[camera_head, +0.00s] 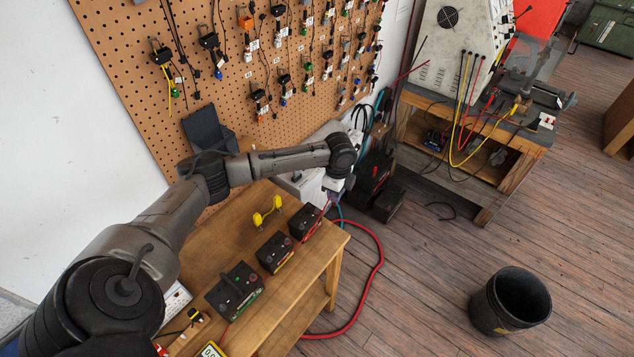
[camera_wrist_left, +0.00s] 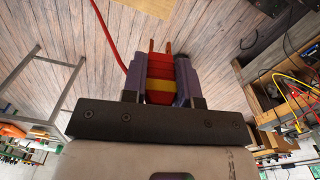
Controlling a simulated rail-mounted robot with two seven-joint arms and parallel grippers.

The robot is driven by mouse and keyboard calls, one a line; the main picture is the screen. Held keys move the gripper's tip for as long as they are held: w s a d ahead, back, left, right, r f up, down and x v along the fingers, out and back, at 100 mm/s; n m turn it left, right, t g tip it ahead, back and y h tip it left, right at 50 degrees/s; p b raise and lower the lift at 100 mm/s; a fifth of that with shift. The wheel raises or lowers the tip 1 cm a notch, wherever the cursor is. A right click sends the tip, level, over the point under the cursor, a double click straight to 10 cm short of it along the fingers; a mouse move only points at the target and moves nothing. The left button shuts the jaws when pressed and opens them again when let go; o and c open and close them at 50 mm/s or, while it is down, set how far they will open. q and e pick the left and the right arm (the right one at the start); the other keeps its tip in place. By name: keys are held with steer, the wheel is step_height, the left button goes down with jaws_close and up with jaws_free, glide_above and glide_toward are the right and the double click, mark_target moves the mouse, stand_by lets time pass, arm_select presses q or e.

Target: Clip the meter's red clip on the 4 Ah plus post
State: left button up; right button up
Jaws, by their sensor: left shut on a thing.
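My left gripper (camera_head: 335,188) is above the far end of the wooden bench, just past the farthest battery. In the left wrist view its fingers (camera_wrist_left: 162,72) are shut on the red clip (camera_wrist_left: 160,66), which has a yellow band; a red lead (camera_wrist_left: 104,35) runs off beside it. Three black batteries stand in a row on the bench: a large near one (camera_head: 235,290), a middle one (camera_head: 275,252) and a far one (camera_head: 304,221). Their ratings are too small to read. The yellow-edged meter (camera_head: 211,349) shows partly at the bottom edge. My right gripper is not in view.
A yellow dumbbell-shaped object (camera_head: 266,211) lies behind the batteries. A thick red cable (camera_head: 380,260) loops off the bench to the floor. A pegboard (camera_head: 130,75) stands behind. A black bin (camera_head: 510,300) and another bench (camera_head: 520,140) are to the right.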

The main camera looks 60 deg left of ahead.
arm_select(q)
steer(key=s+a+f+m, duration=0.2)
steer(key=a, duration=0.3)
steer(key=b, duration=0.5)
glide_above(317, 208)
step_height(317, 208, down, 5)
steer(key=shift+f, duration=0.15)
steer(key=shift+f, duration=0.15)
steer(key=shift+f+b, duration=0.5)
steer(key=shift+f, duration=0.55)
steer(key=o, duration=0.8)
